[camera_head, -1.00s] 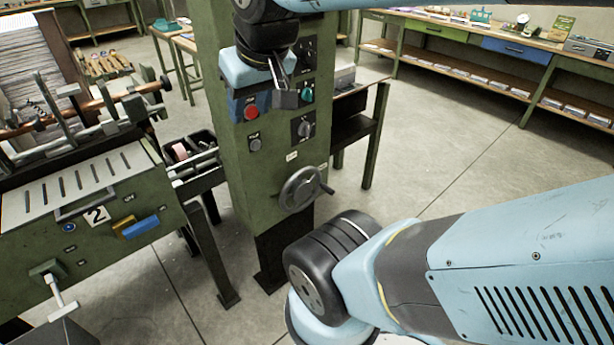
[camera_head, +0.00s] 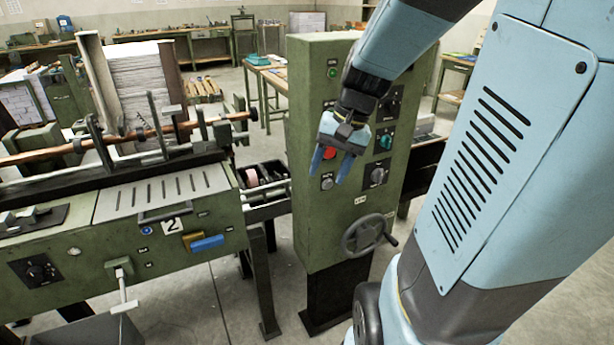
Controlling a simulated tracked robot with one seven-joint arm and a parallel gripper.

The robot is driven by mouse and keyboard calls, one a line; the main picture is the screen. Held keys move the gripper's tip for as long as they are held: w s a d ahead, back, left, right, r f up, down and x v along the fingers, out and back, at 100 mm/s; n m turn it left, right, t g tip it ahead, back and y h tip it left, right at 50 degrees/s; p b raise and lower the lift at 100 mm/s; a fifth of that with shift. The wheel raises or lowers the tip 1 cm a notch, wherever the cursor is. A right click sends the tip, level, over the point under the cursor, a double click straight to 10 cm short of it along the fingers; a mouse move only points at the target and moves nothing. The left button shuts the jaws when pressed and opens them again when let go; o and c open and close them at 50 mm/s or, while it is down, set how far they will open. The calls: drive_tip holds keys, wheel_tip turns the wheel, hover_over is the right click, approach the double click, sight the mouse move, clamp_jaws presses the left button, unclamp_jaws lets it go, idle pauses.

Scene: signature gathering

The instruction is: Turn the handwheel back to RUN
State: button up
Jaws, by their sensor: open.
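The grey handwheel (camera_head: 364,235) is on the lower front of the green control cabinet (camera_head: 321,238). Its crank knob points to the right. Any RUN marking is too small to read; a small pale label (camera_head: 360,200) sits above the wheel. My gripper (camera_head: 331,180) is in front of the cabinet's upper face, above and a little left of the handwheel and apart from it. Its two blue fingers point down, spread and empty.
Beside the gripper are a grey push button (camera_head: 327,184), a rotary switch (camera_head: 377,175) and a teal knob (camera_head: 386,141). The green machine (camera_head: 75,265) marked 2 stands at left. My own arm fills the right side. Open floor shows below the machine.

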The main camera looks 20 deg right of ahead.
drive_tip(key=w+d+f+m+t+y, duration=0.35)
drive_tip(key=d+f+m, duration=0.35)
drive_tip(key=d+f, duration=0.3)
drive_tip(key=w+d+f+m+t+y, duration=0.25)
drive_tip(key=d+f+m+y, duration=0.35)
drive_tip(key=d+f, duration=0.4)
drive_tip(key=s+d+f+m+t+h, duration=0.1)
drive_tip(key=d+f+m+t+h, duration=0.1)
drive_tip(key=d+f+m+t, duration=0.4)
drive_tip(key=s+d+f+m+t+h, duration=0.1)
drive_tip(key=s+d+f+m+h, duration=0.15)
drive_tip(key=f, duration=0.45)
drive_tip(key=m+t+h, duration=0.4)
drive_tip(key=m+h, duration=0.3)
drive_tip(key=m, duration=0.2)
approach(390, 239)
drive_tip(key=shift+n, duration=0.25)
drive_tip(key=w, duration=0.7)
drive_tip(key=w+f, duration=0.1)
drive_tip(key=w, duration=0.3)
drive_tip(key=shift+c, duration=0.2)
drive_tip(key=shift+d, duration=0.1)
clamp_jaws()
drive_tip(key=shift+s, duration=0.1)
